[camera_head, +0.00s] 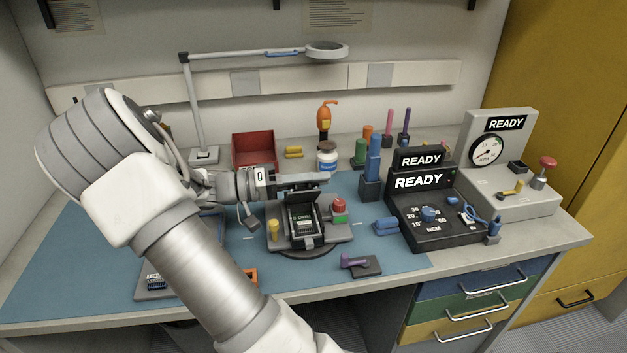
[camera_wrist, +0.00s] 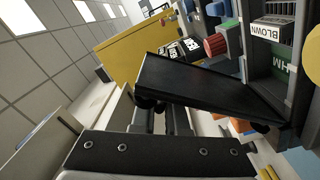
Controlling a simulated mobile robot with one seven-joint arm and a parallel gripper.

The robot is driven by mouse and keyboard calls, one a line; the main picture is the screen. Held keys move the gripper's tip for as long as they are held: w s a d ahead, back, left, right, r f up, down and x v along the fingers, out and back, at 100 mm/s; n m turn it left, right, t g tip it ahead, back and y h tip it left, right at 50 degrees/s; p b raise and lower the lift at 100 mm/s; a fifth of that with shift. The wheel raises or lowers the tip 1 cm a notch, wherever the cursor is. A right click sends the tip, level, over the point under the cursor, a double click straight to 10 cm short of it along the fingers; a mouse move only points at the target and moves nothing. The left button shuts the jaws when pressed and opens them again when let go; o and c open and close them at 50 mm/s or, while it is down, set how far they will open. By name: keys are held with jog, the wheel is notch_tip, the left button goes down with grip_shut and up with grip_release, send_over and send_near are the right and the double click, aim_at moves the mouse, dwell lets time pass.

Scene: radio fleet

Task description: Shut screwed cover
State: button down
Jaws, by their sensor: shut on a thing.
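A black radio unit (camera_head: 304,226) sits on a grey fixture on the blue mat, its inside showing and a small green label in it. In the wrist view its open bay (camera_wrist: 272,62) shows a "BLOWN" label and a green label ending in "HM". The dark cover (camera_wrist: 205,92) stands away from the bay, swung open. My gripper (camera_head: 297,182) is at the back upper edge of the unit, shut on the cover. In the wrist view the finger parts (camera_wrist: 160,110) pass behind the cover, so the contact is mostly hidden. Any cover screws are not distinguishable.
A red knob (camera_head: 339,205) stands right beside the unit and a yellow-handled piece (camera_head: 273,229) left of it. A purple-handled tool (camera_head: 357,263) lies in front. Black "READY" equipment (camera_head: 435,215) stands to the right. A red bin (camera_head: 254,148) and lamp (camera_head: 198,115) are behind.

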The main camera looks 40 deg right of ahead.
aim_at(318, 193)
jog(key=s+f+m+b, duration=0.1)
jog(key=m, duration=0.1)
jog(key=s+a+f+m+b, duration=0.1)
jog(key=m, duration=0.1)
jog(key=shift+s+a, duration=0.15)
jog(key=shift+s+a+f+b, duration=0.2)
jog(key=shift+s+f+b, duration=0.1)
jog(key=shift+s+b, duration=0.1)
dwell(0.3)
jog(key=c, duration=1)
grip_release()
jog(key=shift+o, duration=0.2)
jog(key=shift+w, duration=0.1)
jog(key=p+v, duration=0.2)
jog(key=v, duration=1.5)
jog(key=shift+a, duration=0.2)
jog(key=shift+w, duration=0.1)
jog(key=shift+c, duration=0.2)
